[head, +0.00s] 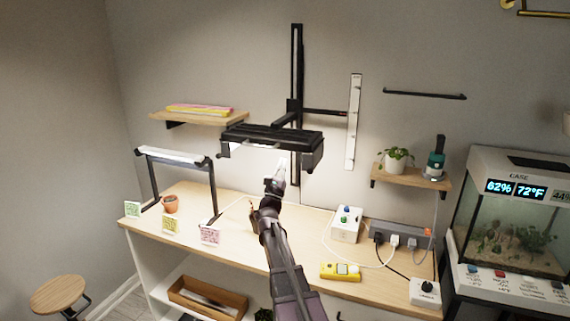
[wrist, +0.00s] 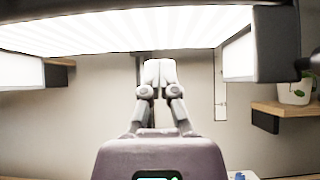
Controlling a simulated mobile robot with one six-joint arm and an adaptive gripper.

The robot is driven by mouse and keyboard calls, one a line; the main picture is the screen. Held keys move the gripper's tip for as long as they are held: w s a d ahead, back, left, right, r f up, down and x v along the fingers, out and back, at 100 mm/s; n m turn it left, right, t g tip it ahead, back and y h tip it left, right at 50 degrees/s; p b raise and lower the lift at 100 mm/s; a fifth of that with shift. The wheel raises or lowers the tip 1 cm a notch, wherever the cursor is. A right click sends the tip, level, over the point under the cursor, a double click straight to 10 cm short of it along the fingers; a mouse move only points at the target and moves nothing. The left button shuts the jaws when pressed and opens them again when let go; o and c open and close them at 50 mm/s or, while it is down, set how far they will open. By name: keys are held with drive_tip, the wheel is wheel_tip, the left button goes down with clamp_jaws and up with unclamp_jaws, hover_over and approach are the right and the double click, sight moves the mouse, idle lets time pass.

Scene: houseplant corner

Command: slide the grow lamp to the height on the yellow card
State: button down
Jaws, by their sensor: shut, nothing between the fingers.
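The black grow lamp (head: 272,138) hangs on a vertical black wall rail (head: 296,70). A thin dark pointer arm (head: 328,112) reaches right from its mount toward a white scale strip (head: 354,122). The yellow card (head: 171,224) stands at the bench's front left, its writing too small to read. My gripper (head: 281,168) is shut and empty, pointing up below the lamp. In the wrist view, my fingertips (wrist: 160,68) show just under the lamp's lit panel (wrist: 125,32); I cannot tell whether they touch it.
A green card (head: 132,209) and a pink card (head: 209,235) flank the yellow one. A smaller lamp stand (head: 213,185) and a terracotta pot (head: 170,203) are at left. A white control box (head: 346,225), cables and a yellow device (head: 340,271) occupy the bench's right.

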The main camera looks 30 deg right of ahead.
drive_tip(key=shift+b+v, duration=1.6)
drive_tip(key=shift+v, duration=1.1)
